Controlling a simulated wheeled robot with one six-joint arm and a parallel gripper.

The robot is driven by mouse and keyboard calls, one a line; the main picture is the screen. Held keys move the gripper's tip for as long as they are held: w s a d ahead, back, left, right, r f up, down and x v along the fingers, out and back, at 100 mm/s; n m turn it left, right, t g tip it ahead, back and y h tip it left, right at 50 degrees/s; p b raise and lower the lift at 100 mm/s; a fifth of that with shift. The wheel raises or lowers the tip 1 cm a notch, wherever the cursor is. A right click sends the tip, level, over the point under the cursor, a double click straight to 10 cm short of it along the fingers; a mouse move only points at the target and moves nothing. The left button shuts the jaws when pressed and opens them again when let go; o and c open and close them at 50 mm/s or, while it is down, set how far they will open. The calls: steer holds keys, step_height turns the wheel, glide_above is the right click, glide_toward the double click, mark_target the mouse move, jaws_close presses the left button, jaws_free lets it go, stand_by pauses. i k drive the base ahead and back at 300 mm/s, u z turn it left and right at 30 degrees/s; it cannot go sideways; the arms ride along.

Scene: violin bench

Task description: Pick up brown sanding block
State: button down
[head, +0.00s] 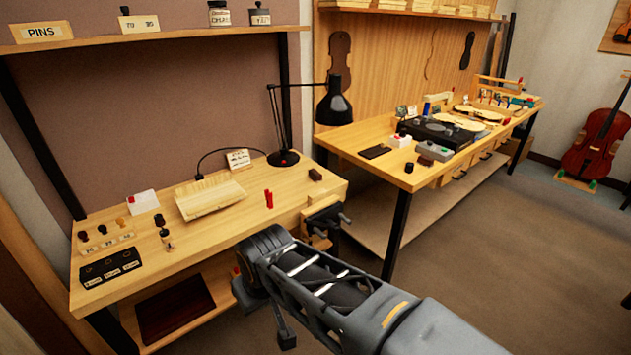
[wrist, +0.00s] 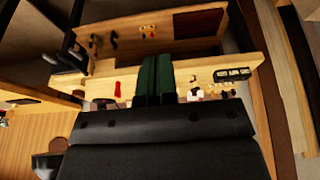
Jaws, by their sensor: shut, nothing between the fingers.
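The brown sanding block (head: 315,174) is a small dark brown block. It lies flat near the back right corner of the near bench, between the lamp base and the vise. In the wrist view, a small dark shape left of the red item may be it, but it is too small to tell. My gripper (wrist: 154,60) shows in the wrist view with its two dark green fingers together and nothing between them. It is apart from the block. In the head view my arm reaches in from the lower right in front of the bench, and the fingertips cannot be made out clearly.
A black desk lamp (head: 283,158) stands behind the block. A vise (head: 325,218) sticks out at the bench's right end. A red item (head: 269,198) stands left of the block, and a pale wooden piece (head: 210,199) lies mid-bench. A shelf (head: 150,37) hangs above.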

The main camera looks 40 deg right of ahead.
mark_target(317, 176)
steer(key=z, duration=0.5)
steer(key=k, duration=0.6)
steer(key=z, duration=1.2)
steer(key=i, duration=1.6)
steer(key=u, duration=1.05)
steer(key=i, duration=0.75)
steer(key=u, duration=0.85)
